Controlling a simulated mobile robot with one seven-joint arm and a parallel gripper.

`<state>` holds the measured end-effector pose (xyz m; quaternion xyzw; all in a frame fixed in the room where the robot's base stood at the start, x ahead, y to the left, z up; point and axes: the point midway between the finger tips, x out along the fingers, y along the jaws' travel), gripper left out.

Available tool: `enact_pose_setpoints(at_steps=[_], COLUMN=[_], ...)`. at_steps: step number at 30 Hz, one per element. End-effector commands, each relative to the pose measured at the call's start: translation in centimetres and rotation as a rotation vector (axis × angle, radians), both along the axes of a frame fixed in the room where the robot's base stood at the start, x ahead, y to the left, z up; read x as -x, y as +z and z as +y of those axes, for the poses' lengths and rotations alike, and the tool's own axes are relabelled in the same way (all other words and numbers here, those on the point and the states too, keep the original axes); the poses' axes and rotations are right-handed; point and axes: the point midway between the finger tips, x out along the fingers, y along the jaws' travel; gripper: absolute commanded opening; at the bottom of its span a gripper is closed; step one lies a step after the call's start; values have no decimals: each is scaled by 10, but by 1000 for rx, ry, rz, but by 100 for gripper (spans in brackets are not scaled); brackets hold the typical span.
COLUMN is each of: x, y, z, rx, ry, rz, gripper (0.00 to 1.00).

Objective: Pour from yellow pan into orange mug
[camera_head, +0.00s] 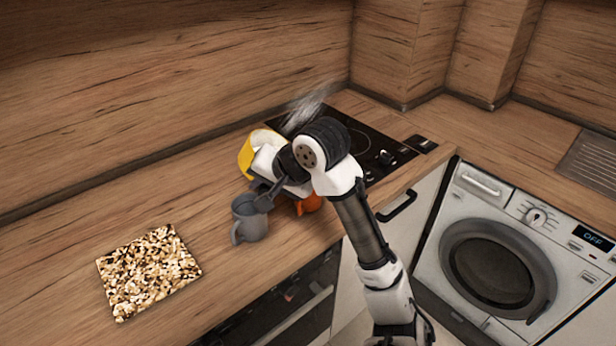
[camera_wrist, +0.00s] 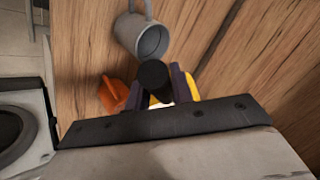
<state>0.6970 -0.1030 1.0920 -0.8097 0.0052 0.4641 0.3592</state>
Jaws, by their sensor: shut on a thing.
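My gripper (camera_wrist: 161,88) is shut on the dark handle (camera_wrist: 154,76) of the yellow pan (camera_head: 246,155). In the head view the pan is held above the counter and looks tilted, partly hidden behind my wrist. In the wrist view only slivers of yellow (camera_wrist: 192,85) show beside the fingers. The orange mug (camera_head: 309,204) stands on the counter just below my wrist and is mostly hidden there. It also shows in the wrist view (camera_wrist: 112,94), left of the fingers. Whether anything is leaving the pan cannot be seen.
A grey mug (camera_head: 249,222) stands close by on the left, near the gripper; it also shows in the wrist view (camera_wrist: 148,40). A speckled board (camera_head: 148,270) lies further left. A black hob (camera_head: 365,140) is behind my wrist. Counter between board and back wall is clear.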

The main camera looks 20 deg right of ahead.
Motion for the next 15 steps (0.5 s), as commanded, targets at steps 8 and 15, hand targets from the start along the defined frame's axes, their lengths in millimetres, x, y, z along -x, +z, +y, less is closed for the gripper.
enact_pose_setpoints(at_steps=[8, 15], x=[1, 1], y=[2, 2], z=[-2, -4], rx=[-12, -22], ry=[-1, -1], rz=[-11, -16], gripper=[0, 0])
